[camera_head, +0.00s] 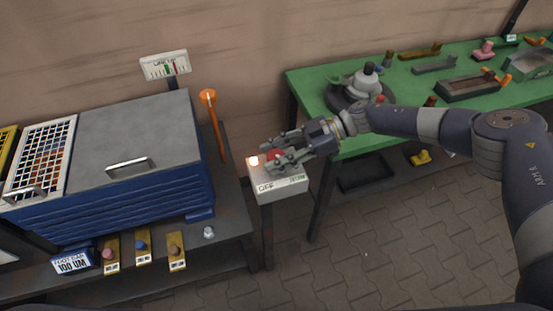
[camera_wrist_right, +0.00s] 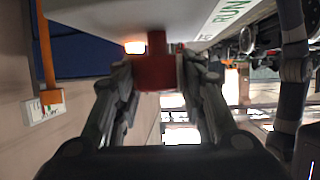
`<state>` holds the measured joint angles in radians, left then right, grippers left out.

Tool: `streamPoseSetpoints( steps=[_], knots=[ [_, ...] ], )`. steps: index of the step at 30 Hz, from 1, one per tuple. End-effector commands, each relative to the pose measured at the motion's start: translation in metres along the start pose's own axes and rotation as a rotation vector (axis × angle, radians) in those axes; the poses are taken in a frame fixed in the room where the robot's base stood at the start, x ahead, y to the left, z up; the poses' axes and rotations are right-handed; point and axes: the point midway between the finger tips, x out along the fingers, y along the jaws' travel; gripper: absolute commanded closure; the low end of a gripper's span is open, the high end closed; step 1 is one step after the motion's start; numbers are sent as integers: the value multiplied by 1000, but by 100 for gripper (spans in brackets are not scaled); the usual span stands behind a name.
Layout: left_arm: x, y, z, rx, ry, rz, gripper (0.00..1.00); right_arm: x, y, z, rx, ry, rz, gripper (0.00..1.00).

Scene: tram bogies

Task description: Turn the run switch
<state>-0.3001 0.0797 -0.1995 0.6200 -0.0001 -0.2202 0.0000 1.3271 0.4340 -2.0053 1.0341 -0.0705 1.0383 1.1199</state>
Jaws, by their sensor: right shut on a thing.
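The run switch is a red handle (camera_wrist_right: 155,68) on a pale switch box (camera_head: 280,183) that stands on a post between the two benches. The box has dark "OFF" lettering at its left front and green lettering at its right, which reads "RUN" in the right wrist view. A lamp (camera_head: 253,160) glows on the box beside the handle. My right gripper (camera_head: 276,157) is over the box, with its fingers shut around the red handle. The fingers hide much of the handle in the head view. My left gripper is not in view.
A blue machine with a grey lid (camera_head: 135,135) stands at the left, with an orange lever (camera_head: 215,125) and a gauge (camera_head: 165,65) near it. A green bench (camera_head: 310,90) with several parts is at the right. The paved floor in front is clear.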

Motion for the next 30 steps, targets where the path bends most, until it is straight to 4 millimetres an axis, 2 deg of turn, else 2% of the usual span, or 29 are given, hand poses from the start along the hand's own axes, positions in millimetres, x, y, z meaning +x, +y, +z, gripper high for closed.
streamPoseSetpoints(
  steps=[14,15,17,26,30],
  knots=[
    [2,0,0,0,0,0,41,1,0,-2,-7,4,-11,86],
    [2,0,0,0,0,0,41,1,0,-2,-7,4,-11,53],
    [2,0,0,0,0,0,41,1,0,-2,-7,4,-11,41],
    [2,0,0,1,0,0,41,0,0,-1,-5,2,-11,41],
    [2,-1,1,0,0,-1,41,-8,1,0,-5,1,-8,41]
  ],
)
